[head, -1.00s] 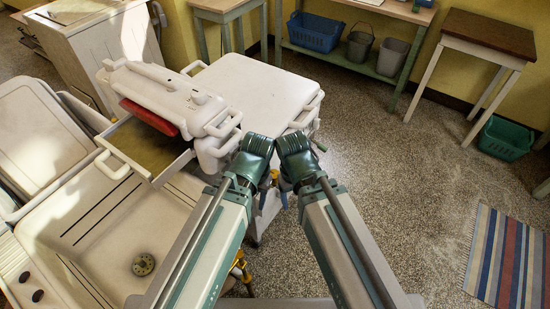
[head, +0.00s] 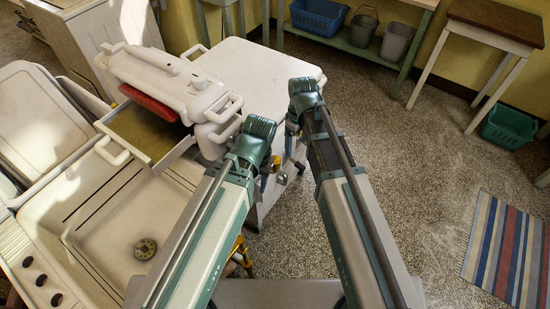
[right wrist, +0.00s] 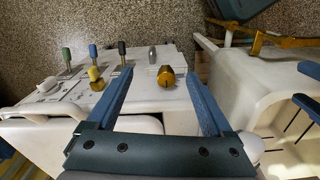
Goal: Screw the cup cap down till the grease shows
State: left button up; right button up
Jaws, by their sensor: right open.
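The brass cup cap (right wrist: 166,77) is a round gold piece with a dark spot at its middle, on the white washer top near its edge in the right wrist view. My right gripper (right wrist: 159,73) is open, its two blue fingers spread either side of the cap with clear gaps. It holds nothing. I cannot make out grease. In the head view the right arm reaches down past the right edge of the white washer (head: 262,68), and its fingers are not clear there. My left arm's wrist (head: 258,140) shows beside it; the left fingers cannot be made out.
A white tub (head: 120,225) lies left. Open speckled floor (head: 420,190) spreads right.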

aim_at(275, 162)
jog(key=w+a+n, duration=0.3)
jog(key=a+n, duration=0.2)
jog(key=a, duration=0.2)
jog(key=shift+w, duration=0.35)
jog(key=shift+f, duration=0.1)
notch_tip(275, 162, down, 14)
jog(key=b, duration=1.4)
jog(key=shift+r, duration=0.2)
grip_shut()
